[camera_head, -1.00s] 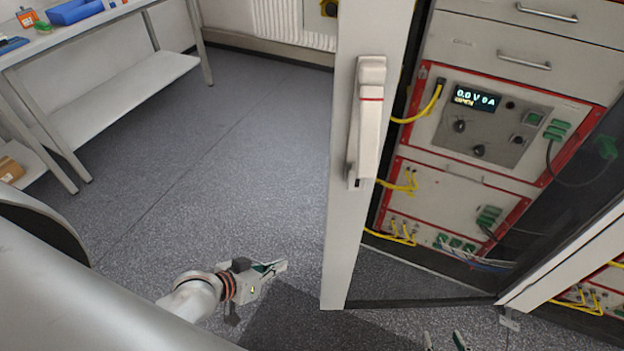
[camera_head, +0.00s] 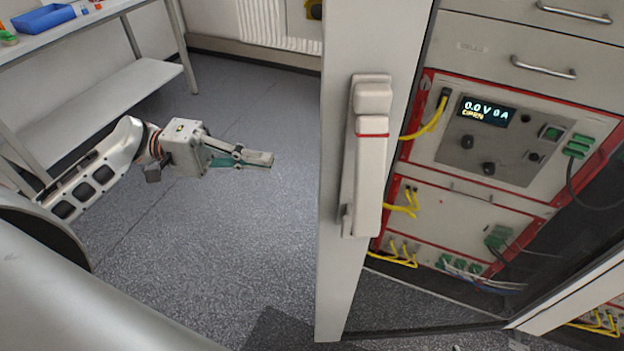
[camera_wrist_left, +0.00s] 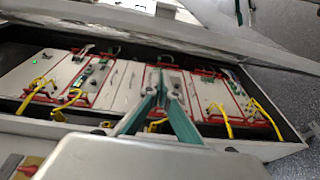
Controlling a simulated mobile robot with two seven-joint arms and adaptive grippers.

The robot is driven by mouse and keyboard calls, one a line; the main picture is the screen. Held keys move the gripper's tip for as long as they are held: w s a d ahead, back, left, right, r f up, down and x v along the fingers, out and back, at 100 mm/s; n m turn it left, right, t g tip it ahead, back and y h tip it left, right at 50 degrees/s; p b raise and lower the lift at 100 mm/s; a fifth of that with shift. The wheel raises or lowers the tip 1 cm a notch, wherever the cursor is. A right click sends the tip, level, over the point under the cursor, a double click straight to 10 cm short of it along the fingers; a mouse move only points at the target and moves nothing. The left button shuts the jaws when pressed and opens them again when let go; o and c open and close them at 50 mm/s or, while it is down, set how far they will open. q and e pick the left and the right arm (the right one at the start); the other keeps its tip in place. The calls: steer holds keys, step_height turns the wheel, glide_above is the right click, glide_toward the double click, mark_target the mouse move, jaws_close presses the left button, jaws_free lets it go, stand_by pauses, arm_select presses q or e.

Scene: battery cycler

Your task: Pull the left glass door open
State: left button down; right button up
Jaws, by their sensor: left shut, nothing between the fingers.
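The left glass door shows its pale frame post (camera_head: 345,285) in the head view, with a white lever handle (camera_head: 368,160) marked by a red band. My right gripper is not in view.
Drawers (camera_head: 545,50) sit above. A workbench (camera_head: 100,20) with a blue tray (camera_head: 43,18) stands at the back left. The floor (camera_head: 235,240) between is clear.

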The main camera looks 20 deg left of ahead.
arm_select(q)
steer(key=s+d+r+p, duration=0.2)
steer(key=d+p, duration=0.1)
steer(key=d, duration=0.8)
steer(key=shift+s+h, duration=0.2)
steer(key=shift+h, duration=0.1)
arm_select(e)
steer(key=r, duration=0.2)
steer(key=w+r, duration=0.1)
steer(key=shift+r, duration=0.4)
arm_select(q)
steer(key=shift+s+d, duration=0.1)
steer(key=shift+d, duration=0.05)
